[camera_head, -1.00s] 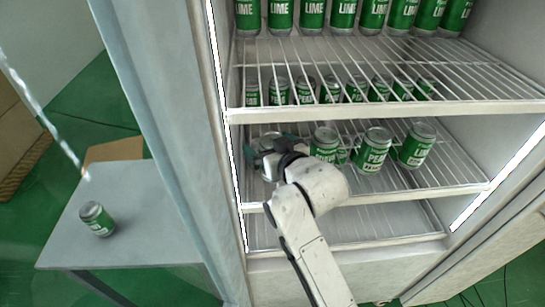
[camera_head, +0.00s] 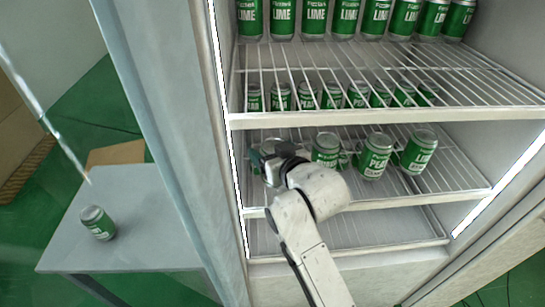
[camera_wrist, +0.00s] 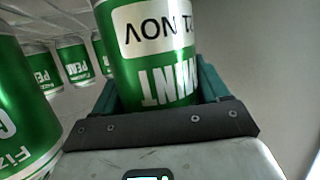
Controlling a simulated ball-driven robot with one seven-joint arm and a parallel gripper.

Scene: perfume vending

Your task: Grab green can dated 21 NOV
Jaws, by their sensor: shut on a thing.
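A green can (camera_wrist: 150,65) with a white date label stands between the teal fingers of my gripper (camera_wrist: 158,92) in the wrist view. It appears upside down there; the label reads "NOV" with a partly cut-off number that seems to end in 1, and "MINT" is printed beside it. My gripper (camera_head: 267,158) is shut on this can at the left end of the middle shelf (camera_head: 400,203) in the head view. There the can is mostly hidden by my gripper and wrist.
Several green cans stand to the right on the same shelf, including a PEAR can (camera_head: 376,158). A wire rack (camera_head: 390,112) lies close above. The fridge's left wall (camera_head: 240,195) is close to my gripper. Another can (camera_head: 98,222) stands on the grey side table (camera_head: 150,245).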

